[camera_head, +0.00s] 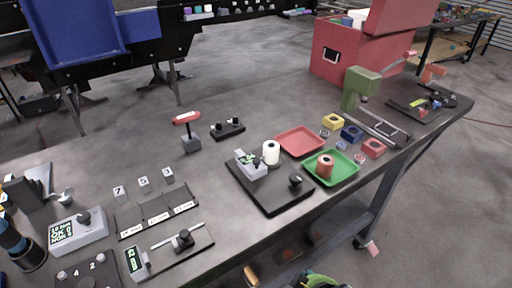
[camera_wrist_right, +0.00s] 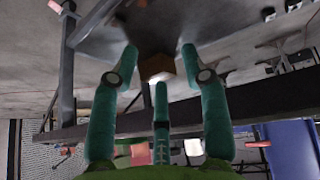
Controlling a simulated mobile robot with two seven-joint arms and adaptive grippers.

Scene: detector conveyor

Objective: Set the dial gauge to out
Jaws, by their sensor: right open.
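No part is plainly labelled as the dial gauge. A grey box with a lit display and a dark knob (camera_head: 78,231) stands at the left of the table in the head view. A slide device with a small display (camera_head: 139,261) and a dark slider (camera_head: 183,239) lies to its right. A plate with numbers and a dark dial (camera_head: 88,281) is cut off at the bottom left. My right gripper shows at the bottom edge (camera_head: 318,281), low beyond the table's front edge. In the right wrist view its teal fingers (camera_wrist_right: 160,62) are spread and empty.
A black plate with a grey device and a knob (camera_head: 269,196) lies mid-table. A red tray (camera_head: 300,140) and green tray (camera_head: 341,176) are right of it. A T-handled red tool (camera_head: 187,117) stands upright. The table's front edge lies between my right gripper and the tabletop.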

